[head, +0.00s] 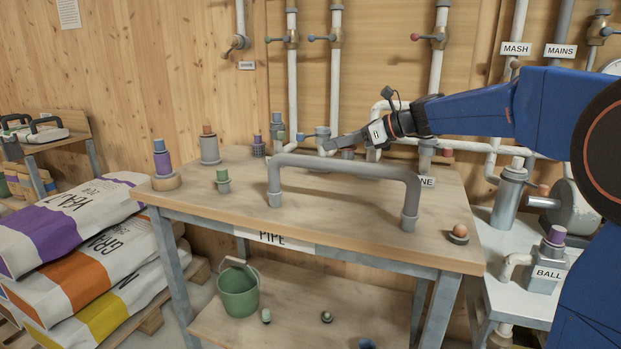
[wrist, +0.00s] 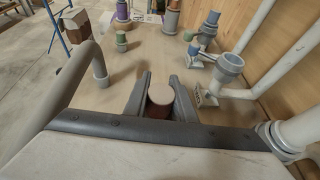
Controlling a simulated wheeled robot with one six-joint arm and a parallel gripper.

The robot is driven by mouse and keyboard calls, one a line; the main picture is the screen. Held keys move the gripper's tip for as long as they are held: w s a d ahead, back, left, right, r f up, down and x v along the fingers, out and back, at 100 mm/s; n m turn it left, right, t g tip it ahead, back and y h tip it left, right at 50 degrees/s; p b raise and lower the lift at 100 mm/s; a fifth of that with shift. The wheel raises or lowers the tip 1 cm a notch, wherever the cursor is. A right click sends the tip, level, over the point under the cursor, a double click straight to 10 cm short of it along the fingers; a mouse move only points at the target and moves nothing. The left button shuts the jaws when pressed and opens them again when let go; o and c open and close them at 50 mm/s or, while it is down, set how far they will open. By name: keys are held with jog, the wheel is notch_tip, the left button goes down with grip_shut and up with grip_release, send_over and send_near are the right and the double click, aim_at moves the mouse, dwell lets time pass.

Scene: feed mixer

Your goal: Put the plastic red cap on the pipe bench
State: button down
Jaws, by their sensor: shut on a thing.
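My gripper (head: 338,143) is above the back half of the wooden pipe bench (head: 330,238), behind the grey pipe arch in the head view. In the wrist view my gripper (wrist: 160,90) is shut on a short round cap (wrist: 160,101) with dark red sides and a pale tan top, which I take to be the red cap. It looks close to the bench top; I cannot tell whether it touches. I cannot make the cap out in the head view. The bench carries a label reading PIPE (head: 272,237).
The grey pipe arch (head: 345,168) stands on the bench close to my gripper. Pipes line the back wall.

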notch_tip(320, 180, down, 10)
jog(key=shift+r, duration=0.1)
dwell(0.4)
jog(key=c, duration=1.5)
grip_release()
jog(key=shift+f, duration=0.2)
jog(key=shift+r, duration=0.1)
jog(key=shift+s+d+r, duration=0.1)
jog(key=shift+d+r, duration=0.05)
jog(key=shift+d, duration=0.1)
jog(key=v, duration=1.1)
jog(key=shift+s+d+r, duration=0.1)
jog(key=shift+d+r, duration=0.05)
jog(key=shift+r, duration=0.05)
